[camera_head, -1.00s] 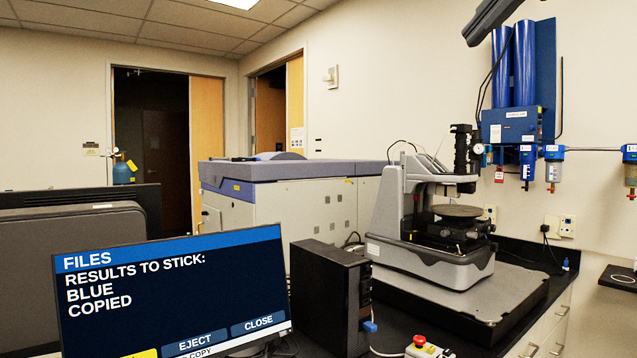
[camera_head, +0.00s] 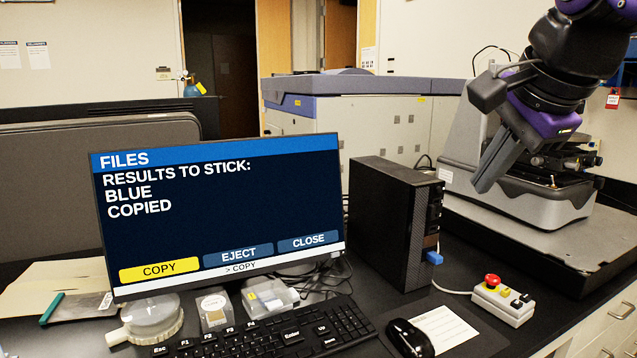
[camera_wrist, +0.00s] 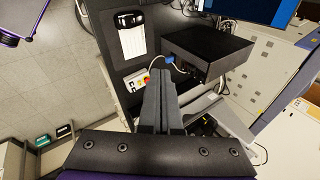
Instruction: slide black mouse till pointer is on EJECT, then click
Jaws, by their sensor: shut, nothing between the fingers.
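The monitor (camera_head: 220,215) shows a FILES screen reading "RESULTS TO STICK: BLUE COPIED". Its buttons are a yellow COPY (camera_head: 159,270), a blue EJECT (camera_head: 238,254) and a blue CLOSE (camera_head: 308,240). The line below reads "> COPY". I cannot make out a separate pointer. My gripper (camera_head: 482,187) is shut and empty, pointing down in the air, above and to the right of the mouse.
A black computer tower (camera_head: 393,220) with a blue stick (camera_head: 433,257) stands right of the monitor. A control box (camera_head: 503,300) with a red button sits right of the mouse pad. The keyboard (camera_head: 270,335) lies left of the mouse. The profiler (camera_head: 540,190) stands behind my gripper.

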